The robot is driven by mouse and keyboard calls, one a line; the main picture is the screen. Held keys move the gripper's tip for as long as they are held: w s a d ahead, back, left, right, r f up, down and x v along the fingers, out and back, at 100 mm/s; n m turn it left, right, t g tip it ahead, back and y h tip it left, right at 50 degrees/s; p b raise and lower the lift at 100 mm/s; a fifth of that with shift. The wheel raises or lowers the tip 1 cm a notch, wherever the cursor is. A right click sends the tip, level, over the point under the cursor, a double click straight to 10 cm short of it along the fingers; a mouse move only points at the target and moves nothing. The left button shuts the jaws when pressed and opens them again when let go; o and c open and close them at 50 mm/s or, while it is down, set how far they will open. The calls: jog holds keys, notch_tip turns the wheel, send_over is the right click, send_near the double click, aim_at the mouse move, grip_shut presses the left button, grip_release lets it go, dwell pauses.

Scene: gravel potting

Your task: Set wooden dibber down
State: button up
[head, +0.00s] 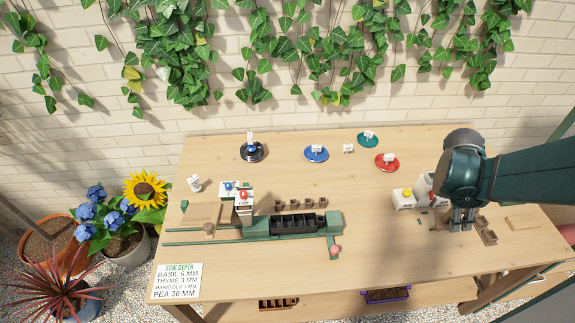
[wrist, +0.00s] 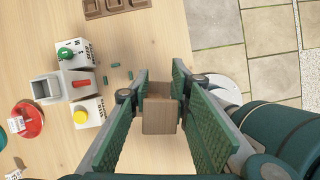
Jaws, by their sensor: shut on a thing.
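My gripper (head: 461,222) is low over the right part of the wooden table (head: 300,180). In the wrist view its green-padded fingers (wrist: 160,95) are closed on the wooden dibber (wrist: 160,117), a pale brown piece with a square end facing the camera. The rest of the dibber is hidden below that end. In the head view the arm and fingers mostly hide it, so I cannot tell whether its tip touches the table.
White boxes with coloured knobs stand left of my gripper, one with a yellow knob (head: 403,197). A green seeding machine (head: 258,229) stands at mid-table. Bare table lies between machine and gripper.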

jog(key=w+a+n, duration=0.1)
jog(key=w+a, duration=0.1)
jog(key=w, duration=0.2)
jog(key=w+a+n, duration=0.1)
jog(key=w+a, duration=0.2)
jog(key=w, duration=0.2)
jog(key=w+a+r+n+t+p, duration=0.1)
jog(key=w+a, duration=0.2)
jog(key=w, duration=0.1)
jog(key=shift+w+r, duration=0.1)
jog(key=shift+w, duration=0.15)
grip_shut()
jog(key=w+a+n, duration=0.3)
jog(key=w+a, duration=0.9)
jog(key=a, duration=0.1)
jog(key=w+a+n+t+p, duration=0.1)
jog(key=w+a+n, duration=0.2)
jog(key=a, duration=1.3)
jog(key=w+a+n+t+p, duration=0.1)
jog(key=w+a, duration=0.6)
jog(key=a, duration=1)
jog(key=shift+f+n, duration=0.4)
jog(key=shift+n, duration=0.5)
jog(key=shift+w+a+r+t+y+p, duration=0.1)
jog(key=shift+w+r+t+y+p, duration=0.1)
jog(key=shift+t+y, duration=0.15)
jog(key=shift+w+a+r+t+y+p, duration=0.1)
jog(key=shift+t+y+p, duration=0.15)
jog(key=shift+t, duration=0.2)
jog(key=shift+f, duration=0.1)
